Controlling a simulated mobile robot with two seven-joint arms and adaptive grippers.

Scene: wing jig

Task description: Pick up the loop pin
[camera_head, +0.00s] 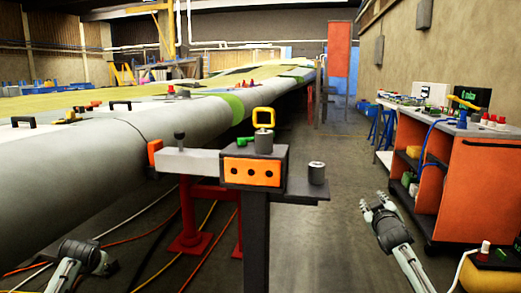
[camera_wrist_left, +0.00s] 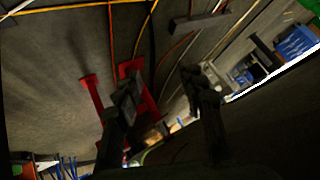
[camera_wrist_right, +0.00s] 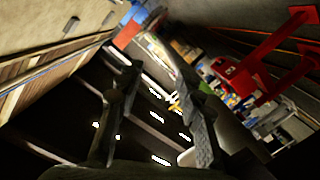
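The loop pin (camera_head: 263,117) has a yellow square loop on top. It stands upright over a grey cylinder on the dark jig block with an orange front plate (camera_head: 252,171), at the middle of the head view. My right gripper (camera_head: 374,201) is open and empty, to the right of and below the block, well apart from the pin. My left gripper (camera_head: 104,263) is low at the bottom left, far from the pin. Its fingers stand apart in the left wrist view (camera_wrist_left: 163,84), with nothing between them. I cannot make out the pin in either wrist view.
A second grey cylinder (camera_head: 316,173) stands on the jig's right ledge. A grey beam (camera_head: 190,161) joins the block on the left, near the long wing (camera_head: 150,125). An orange workbench (camera_head: 477,185) stands at right. Cables cross the floor; the aisle is clear.

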